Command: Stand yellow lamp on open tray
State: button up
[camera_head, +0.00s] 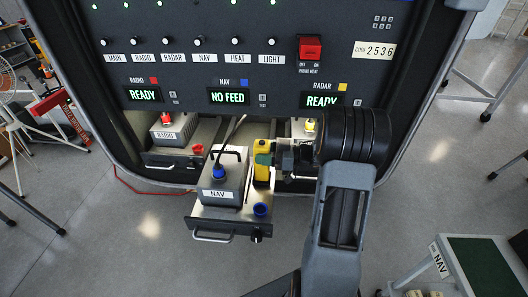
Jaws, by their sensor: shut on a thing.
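The yellow lamp (261,174) is upright at the right side of the open tray, beside the grey NAV box. My gripper (268,159) reaches in from the right and is shut on the lamp's body, with a dark green part showing across it. The open tray (232,224) is pulled out from under the panel. I cannot tell whether the lamp's base touches the tray or hangs just above it.
The NAV box (220,183) with a blue plug and cable fills the tray's left and middle. A blue cup (261,209) sits at its front right. The RADIO tray (170,160) is behind left. The panel (230,60) overhangs. A green-topped stand (482,262) is lower right.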

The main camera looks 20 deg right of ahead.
jog(key=shift+f, duration=0.1)
jog(key=o, duration=0.7)
jog(key=shift+f, duration=0.1)
jog(key=o, duration=0.4)
jog(key=shift+o, duration=0.2)
jog(key=shift+s+d+r, duration=0.1)
jog(key=shift+r, duration=0.15)
jog(key=b+v, duration=0.3)
jog(key=v, duration=0.9)
